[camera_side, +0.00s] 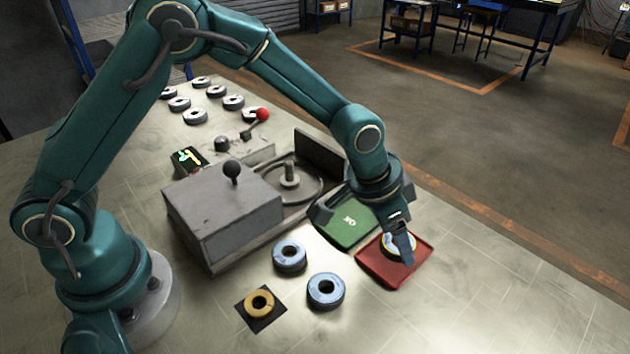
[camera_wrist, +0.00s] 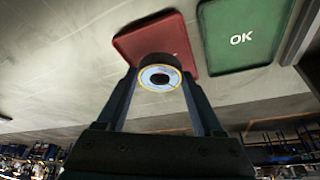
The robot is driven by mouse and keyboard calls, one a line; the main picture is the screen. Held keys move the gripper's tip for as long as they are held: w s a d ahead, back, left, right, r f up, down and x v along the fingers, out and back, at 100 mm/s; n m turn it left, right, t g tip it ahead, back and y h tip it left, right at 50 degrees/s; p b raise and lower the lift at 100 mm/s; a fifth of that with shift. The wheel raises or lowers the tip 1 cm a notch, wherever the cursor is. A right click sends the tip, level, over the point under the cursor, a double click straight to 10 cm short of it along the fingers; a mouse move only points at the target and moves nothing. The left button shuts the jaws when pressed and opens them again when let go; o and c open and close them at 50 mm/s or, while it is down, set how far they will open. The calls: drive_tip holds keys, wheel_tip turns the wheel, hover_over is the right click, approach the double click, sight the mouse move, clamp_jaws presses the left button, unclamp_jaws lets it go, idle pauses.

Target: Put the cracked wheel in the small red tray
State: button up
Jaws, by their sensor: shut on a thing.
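The small red tray (camera_side: 378,277) lies on the table at the right of the machine in the side view. It also shows in the wrist view (camera_wrist: 130,43). My gripper (camera_side: 405,250) is shut on a wheel (camera_side: 391,246) with a pale face and a yellowish rim. The wheel sits between both fingers in the wrist view (camera_wrist: 158,60). In the side view the wheel is over the red tray; I cannot tell whether it touches the tray floor. No crack can be made out on it at this size.
A green tray marked OK (camera_side: 345,222) stands beside the red tray. A grey machine (camera_side: 222,212) with a lever is left of it. Two blue-grey wheels (camera_side: 325,291) and a tan ring on a dark square (camera_side: 259,302) lie in front.

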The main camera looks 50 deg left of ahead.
drive_tip(key=shift+f, duration=0.6)
drive_tip(key=o, duration=1.4)
drive_tip(key=shift+o, duration=0.2)
wheel_tip(320, 180, up, 7)
